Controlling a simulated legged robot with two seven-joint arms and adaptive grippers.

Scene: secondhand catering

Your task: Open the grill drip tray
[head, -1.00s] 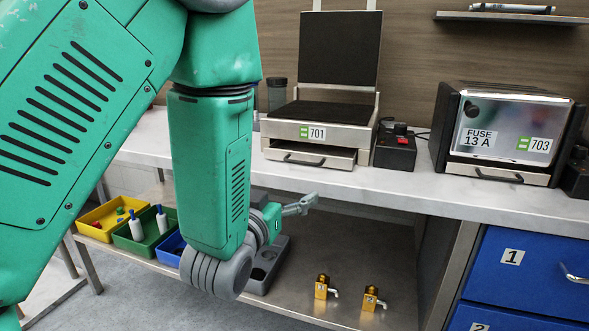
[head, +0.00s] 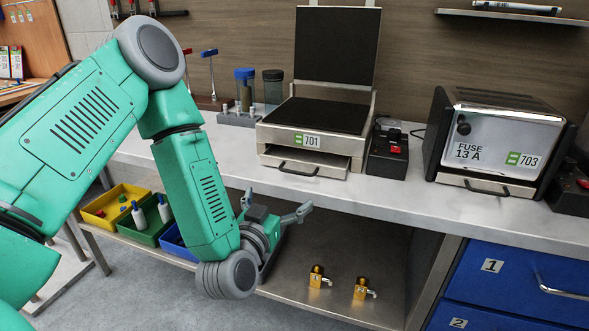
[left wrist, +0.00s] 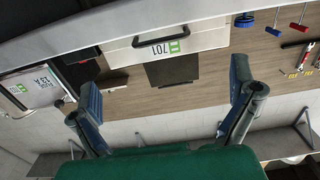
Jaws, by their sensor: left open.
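The grill (head: 310,130) is the silver press labelled 701, with its dark lid raised, on the counter. Its drip tray (head: 336,164) is the silver drawer with a dark bar handle (head: 298,171), low in its front. The tray front sits slightly forward of the body. The grill front also shows in the left wrist view (left wrist: 205,42). My left gripper (head: 273,205) is open and empty, below and in front of the counter edge, apart from the handle. Its two spread fingers frame the grill in the left wrist view (left wrist: 165,85). My right gripper is not in view.
The counter edge (head: 370,203) lies between my left gripper and the grill. A switch box (head: 388,155) and the 703 appliance (head: 497,140) stand right of the grill. Below are coloured bins (head: 115,205) and two brass pieces (head: 317,277) on the shelf.

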